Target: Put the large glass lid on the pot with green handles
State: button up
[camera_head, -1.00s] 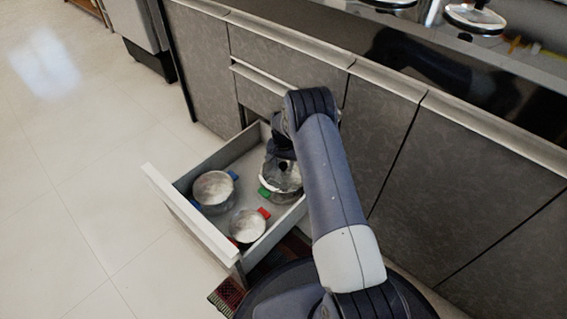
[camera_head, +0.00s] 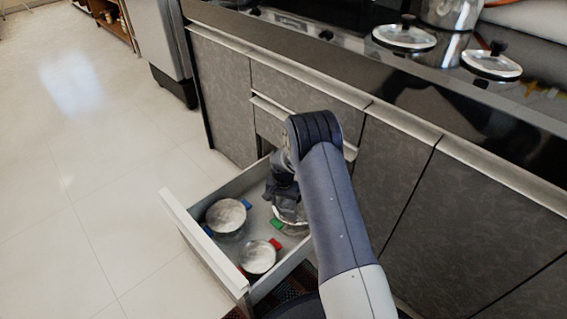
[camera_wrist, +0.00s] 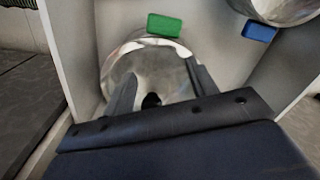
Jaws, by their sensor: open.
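The pot with green handles (camera_head: 294,230) stands in the open drawer, partly hidden by my arm. In the wrist view one green handle (camera_wrist: 164,25) shows beyond a round, shiny glass lid (camera_wrist: 150,65) with a dark knob (camera_wrist: 151,101). The lid appears to lie over this pot; I cannot tell whether it sits flush all round. My gripper (camera_wrist: 161,88) is open, with its fingers spread on either side of the knob and over the lid. In the head view my gripper (camera_head: 283,190) is low over this pot and hides most of the lid.
The drawer (camera_head: 192,228) also holds a pot with blue handles (camera_head: 227,215) and a smaller pot with red handles (camera_head: 258,257). Two more glass lids with black knobs, a left one (camera_head: 403,38) and a right one (camera_head: 491,66), lie on the counter. The floor at left is clear.

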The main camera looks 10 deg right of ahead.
jog(key=s+a, duration=0.5)
jog(key=a, duration=0.2)
jog(key=s+d+r+n+p, duration=0.1)
jog(key=d+r+p, duration=0.2)
jog(key=r+p, duration=0.6)
jog(key=s+d+r+n+p, duration=0.1)
jog(key=d+r+p, duration=0.2)
jog(key=r+p, duration=0.7)
notch_tip(320, 180, up, 7)
jog(key=shift+s+f, duration=0.2)
jog(key=shift+a+f, duration=0.1)
jog(key=w+a+f+b, duration=0.1)
jog(key=a+f+b, duration=0.1)
jog(key=f+b, duration=0.4)
jog(key=a+f+m+b, duration=0.1)
jog(key=a+f+b, duration=0.1)
jog(key=f+b, duration=0.4)
notch_tip(320, 180, down, 6)
jog(key=shift+w+r+b, duration=0.25)
jog(key=shift+w+b, duration=0.15)
jog(key=shift+r, duration=0.1)
